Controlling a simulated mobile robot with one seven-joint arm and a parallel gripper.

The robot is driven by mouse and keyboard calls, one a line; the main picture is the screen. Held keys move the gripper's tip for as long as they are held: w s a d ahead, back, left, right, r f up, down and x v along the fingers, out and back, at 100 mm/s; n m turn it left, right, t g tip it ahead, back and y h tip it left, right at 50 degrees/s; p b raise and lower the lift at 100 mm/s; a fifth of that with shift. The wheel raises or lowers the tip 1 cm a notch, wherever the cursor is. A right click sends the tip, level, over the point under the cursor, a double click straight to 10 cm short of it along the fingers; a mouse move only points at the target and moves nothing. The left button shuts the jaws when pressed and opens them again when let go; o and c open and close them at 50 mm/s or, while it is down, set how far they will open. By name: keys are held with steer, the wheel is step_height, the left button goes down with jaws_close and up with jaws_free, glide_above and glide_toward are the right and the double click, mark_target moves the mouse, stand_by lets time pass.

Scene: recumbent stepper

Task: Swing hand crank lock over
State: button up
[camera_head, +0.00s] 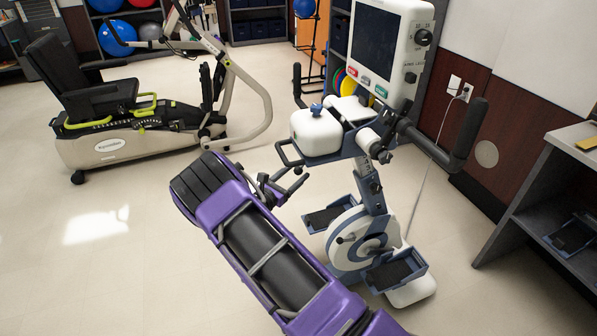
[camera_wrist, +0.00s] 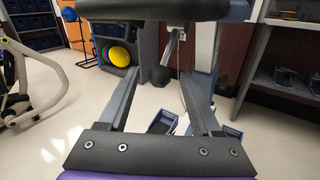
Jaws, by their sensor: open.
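The exercise machine with hand cranks has a white housing (camera_head: 318,131) with a blue knob (camera_head: 316,109) on top. A dark looped crank arm (camera_head: 287,155) hangs at the housing's left side, and a thick black handle (camera_head: 468,135) sticks out on the right. I cannot tell for sure which part is the crank lock. My gripper (camera_head: 284,179) is open and empty, below and left of the housing. In the wrist view my gripper (camera_wrist: 160,76) has its fingers apart, with a dark knob-like part (camera_wrist: 158,77) showing between them, at a depth I cannot tell. A dark bar (camera_wrist: 140,9) crosses above.
A console screen (camera_head: 375,42) stands above the housing, and a pedal wheel (camera_head: 352,240) with footplates is below. A recumbent stepper (camera_head: 120,140) stands at the left. A grey shelf unit (camera_head: 535,190) is at the right. The floor at the lower left is clear.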

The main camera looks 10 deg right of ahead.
steer(key=shift+x, duration=1.15)
jaws_close()
stand_by(0.6)
